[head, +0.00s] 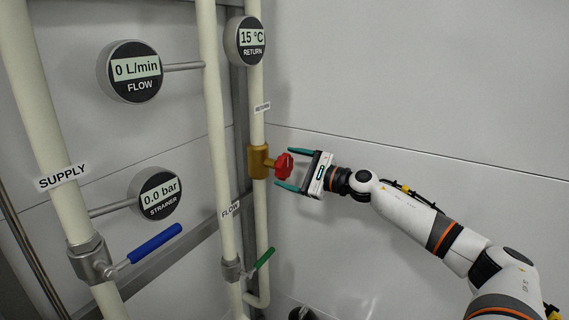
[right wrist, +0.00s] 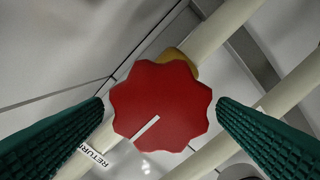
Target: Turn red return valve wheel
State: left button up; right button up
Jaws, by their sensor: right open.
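The red return valve wheel (head: 284,166) sits on a brass valve body (head: 259,161) on the return pipe. In the right wrist view the red wheel (right wrist: 160,106) fills the middle, with a lobed rim and a white line mark pointing to lower left. My right gripper (head: 290,168) is open, its green fingers reaching toward the wheel from the right, one above and one below it. In the right wrist view the fingers stand on either side of the wheel with small gaps. My left gripper is not in view.
The return gauge (head: 246,41) reads 15 °C and the flow gauge (head: 132,71) reads 0 L/min. The strainer gauge (head: 155,194) reads 0.0 bar. A blue lever (head: 155,243) and a green lever (head: 264,259) stick out from nearby pipes. The wall right of the return pipe is clear.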

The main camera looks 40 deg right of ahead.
jog(key=shift+p+x, duration=0.4)
jog(key=shift+x, duration=0.6)
jog(key=shift+a, duration=0.1)
jog(key=c, duration=1)
